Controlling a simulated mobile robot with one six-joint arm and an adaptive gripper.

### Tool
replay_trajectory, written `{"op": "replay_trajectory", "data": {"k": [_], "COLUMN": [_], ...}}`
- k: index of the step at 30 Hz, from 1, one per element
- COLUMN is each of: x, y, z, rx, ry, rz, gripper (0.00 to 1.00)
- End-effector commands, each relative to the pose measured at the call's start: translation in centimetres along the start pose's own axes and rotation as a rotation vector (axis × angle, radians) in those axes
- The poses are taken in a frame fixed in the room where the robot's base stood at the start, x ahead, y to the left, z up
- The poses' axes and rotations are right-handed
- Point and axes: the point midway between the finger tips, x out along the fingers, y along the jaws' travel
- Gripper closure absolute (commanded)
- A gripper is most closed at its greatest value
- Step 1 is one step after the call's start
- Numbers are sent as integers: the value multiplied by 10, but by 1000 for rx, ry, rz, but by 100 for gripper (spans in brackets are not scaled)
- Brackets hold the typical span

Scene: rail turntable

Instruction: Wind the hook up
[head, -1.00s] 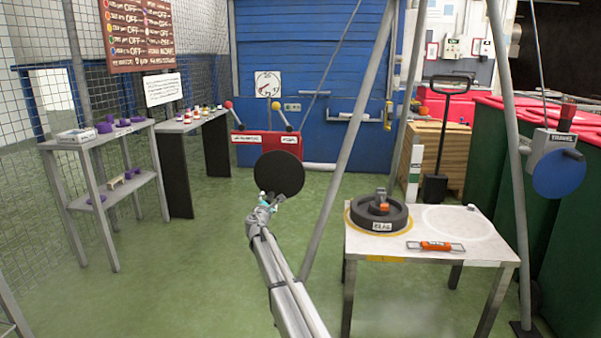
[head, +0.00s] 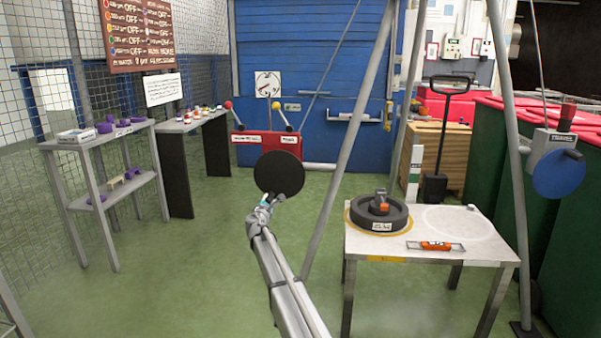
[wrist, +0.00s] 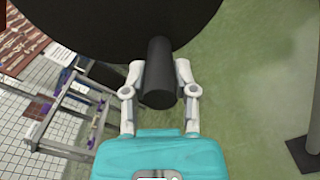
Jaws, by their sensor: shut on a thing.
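A black round disc (head: 279,173) stands upright at mid-picture in the head view. Its underside also fills the top of the wrist view (wrist: 90,25). A black cylindrical handle (wrist: 158,75) sticks out from the disc. My gripper (head: 268,202) is at the disc's lower left edge. In the wrist view its two pale fingers (wrist: 158,92) are shut on the handle, one on each side. A dark ring-shaped weight (head: 379,215) with a label and an orange part on top lies on the table. I cannot make out the hook clearly.
The grey table (head: 450,246) also bears an orange-handled tool (head: 436,246). Sloping grey poles (head: 345,150) stand behind and beside it. A blue wheel (head: 558,174) hangs at the right. Shelves (head: 110,195) stand at the left. The green floor between is clear.

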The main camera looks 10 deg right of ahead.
Motion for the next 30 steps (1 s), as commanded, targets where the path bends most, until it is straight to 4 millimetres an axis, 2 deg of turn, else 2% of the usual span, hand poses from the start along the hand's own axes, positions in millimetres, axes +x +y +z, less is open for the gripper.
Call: {"op": "replay_trajectory", "data": {"k": [8,21,30], "x": [1,2,2], "y": [5,27,29], "z": [-1,-7,-9], "rx": [45,275,312], "ry": [1,3,3], "rz": [1,4,4], "gripper": [100,100,100]}}
